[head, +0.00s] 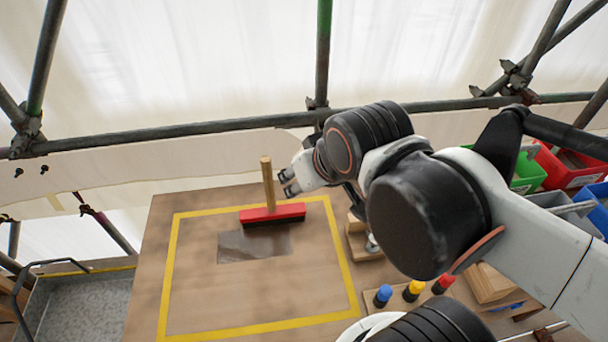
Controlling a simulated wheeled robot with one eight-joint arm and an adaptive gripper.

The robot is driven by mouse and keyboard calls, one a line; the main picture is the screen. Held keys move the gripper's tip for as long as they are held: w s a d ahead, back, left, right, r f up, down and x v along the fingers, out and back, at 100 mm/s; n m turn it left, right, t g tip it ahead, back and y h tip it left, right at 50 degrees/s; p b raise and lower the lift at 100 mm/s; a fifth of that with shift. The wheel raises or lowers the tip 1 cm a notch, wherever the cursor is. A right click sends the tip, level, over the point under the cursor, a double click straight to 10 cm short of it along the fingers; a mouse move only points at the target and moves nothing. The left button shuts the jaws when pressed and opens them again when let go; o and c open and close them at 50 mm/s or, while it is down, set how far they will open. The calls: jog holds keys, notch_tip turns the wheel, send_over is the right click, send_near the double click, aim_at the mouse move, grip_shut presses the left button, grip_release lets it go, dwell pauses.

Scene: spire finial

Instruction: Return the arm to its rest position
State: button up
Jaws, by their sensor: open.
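My gripper (288,182) is open at the end of my arm, above the back right part of the wooden table (195,225). Its fingers point left, toward the upright wooden handle of a red brush (272,214). A small gap seems to lie between the fingertips and the handle. The brush stands on the table inside a yellow outline (168,270), at the back edge of a dark, smooth patch (252,248). My arm reaches in from the right and hides part of the table's right side.
Blue (383,293), yellow (414,288) and red (443,283) capped items stand at the table's right. Wooden blocks (491,283) are beside them. Green (527,172) and red (572,165) bins stand at the back right. Scaffold tubes (190,131) cross behind. The outline's front area is clear.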

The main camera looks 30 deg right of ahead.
notch_tip(320, 180, down, 9)
jog(key=b, duration=0.8)
jog(key=shift+b, duration=0.4)
jog(key=shift+r, duration=0.1)
